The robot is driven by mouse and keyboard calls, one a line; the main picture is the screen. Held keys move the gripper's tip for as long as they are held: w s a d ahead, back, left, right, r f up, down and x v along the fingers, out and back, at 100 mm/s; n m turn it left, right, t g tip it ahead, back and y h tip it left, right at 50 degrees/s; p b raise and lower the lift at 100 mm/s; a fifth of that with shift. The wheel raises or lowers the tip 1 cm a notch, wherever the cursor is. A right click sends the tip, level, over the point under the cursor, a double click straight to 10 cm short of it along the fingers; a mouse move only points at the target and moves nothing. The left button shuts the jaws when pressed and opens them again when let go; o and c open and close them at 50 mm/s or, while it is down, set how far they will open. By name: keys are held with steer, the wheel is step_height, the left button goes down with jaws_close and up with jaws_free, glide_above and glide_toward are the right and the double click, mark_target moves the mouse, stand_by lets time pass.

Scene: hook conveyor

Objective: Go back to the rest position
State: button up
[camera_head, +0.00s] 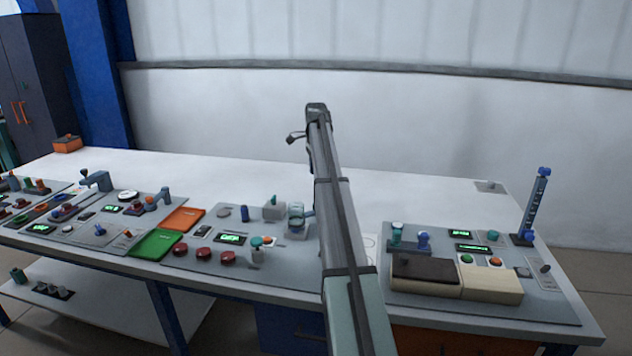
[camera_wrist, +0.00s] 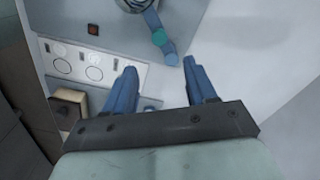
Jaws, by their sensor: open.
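My gripper (camera_wrist: 163,88) shows in the wrist view with its two blue fingers apart and nothing between them. It points down over the white table (camera_wrist: 215,30), above bare surface beside a grey panel. In the head view my arm rises from the bottom centre and reaches over the table; the gripper's fingers are hidden there. A clear cylinder with a blue-green part (camera_head: 296,218) stands just left of my arm. In the wrist view a teal knob on a blue piece (camera_wrist: 160,38) lies ahead of the fingers, apart from them.
A brown-lidded box (camera_head: 428,270) and a cream block (camera_head: 492,284) sit right of my arm. A tall blue post (camera_head: 535,205) stands at the right end. Green (camera_head: 156,243) and orange (camera_head: 183,219) trays and several red buttons lie left.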

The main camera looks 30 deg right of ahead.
steer(key=shift+r, duration=0.4)
